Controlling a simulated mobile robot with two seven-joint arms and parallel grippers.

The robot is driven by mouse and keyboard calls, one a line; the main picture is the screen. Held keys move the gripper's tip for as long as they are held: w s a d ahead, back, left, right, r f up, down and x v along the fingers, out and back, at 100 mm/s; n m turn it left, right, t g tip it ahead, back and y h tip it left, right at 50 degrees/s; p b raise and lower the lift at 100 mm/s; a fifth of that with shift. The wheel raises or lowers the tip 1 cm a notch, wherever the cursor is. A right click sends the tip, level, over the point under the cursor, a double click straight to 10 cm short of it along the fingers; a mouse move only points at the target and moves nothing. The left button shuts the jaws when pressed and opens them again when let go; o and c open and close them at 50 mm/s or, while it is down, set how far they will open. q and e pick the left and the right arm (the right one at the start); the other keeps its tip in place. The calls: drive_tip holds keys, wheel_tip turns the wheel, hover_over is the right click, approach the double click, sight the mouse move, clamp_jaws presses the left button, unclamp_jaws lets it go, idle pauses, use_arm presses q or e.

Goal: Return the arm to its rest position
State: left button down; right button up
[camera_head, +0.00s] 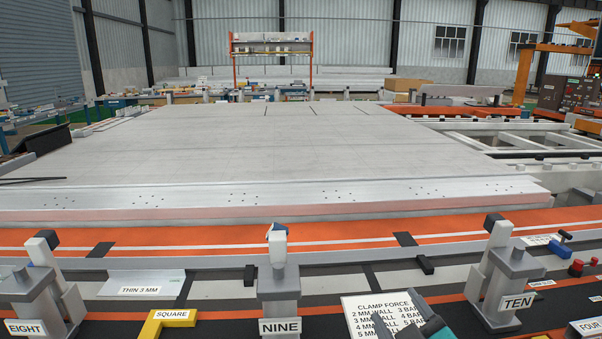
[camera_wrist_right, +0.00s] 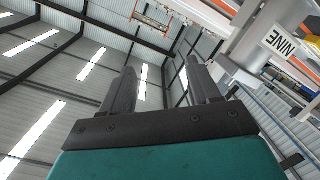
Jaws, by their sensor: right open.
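My right gripper (camera_head: 410,316) shows at the bottom edge of the head view, in front of the white clamp force card (camera_head: 366,306), and covers part of its text. In the right wrist view my right gripper (camera_wrist_right: 160,92) has its two dark fingers apart with nothing between them. The fingers point up toward the roof and wall. The clamp post labelled NINE (camera_head: 279,285) stands left of the gripper in the head view; its label also shows in the right wrist view (camera_wrist_right: 282,42). My left gripper is not in view.
Post EIGHT (camera_head: 38,290) stands at the left and post TEN (camera_head: 508,290) right of my gripper. A yellow square (camera_head: 166,322) lies between EIGHT and NINE. A large grey panel (camera_head: 270,145) lies behind the orange rail (camera_head: 340,229). A red-knobbed item (camera_head: 577,267) is at the right.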

drive_tip(key=s+d+f+m+g+h, duration=0.1)
drive_tip(key=s+d+f+m+g, duration=0.2)
drive_tip(key=s+f+g, duration=0.65)
drive_tip(key=s+d+f+m+g+h, duration=0.15)
drive_tip(key=s+f+m+g, duration=0.35)
drive_tip(key=s, duration=0.7)
drive_tip(key=w+a+f+n+t+y, duration=0.2)
drive_tip(key=w+f+t, duration=0.4)
drive_tip(key=f+t, duration=0.2)
wheel_tip(320, 180, down, 2)
drive_tip(key=shift+w+f+y, duration=0.25)
drive_tip(key=shift+w+y, duration=0.05)
drive_tip(key=shift+y, duration=0.05)
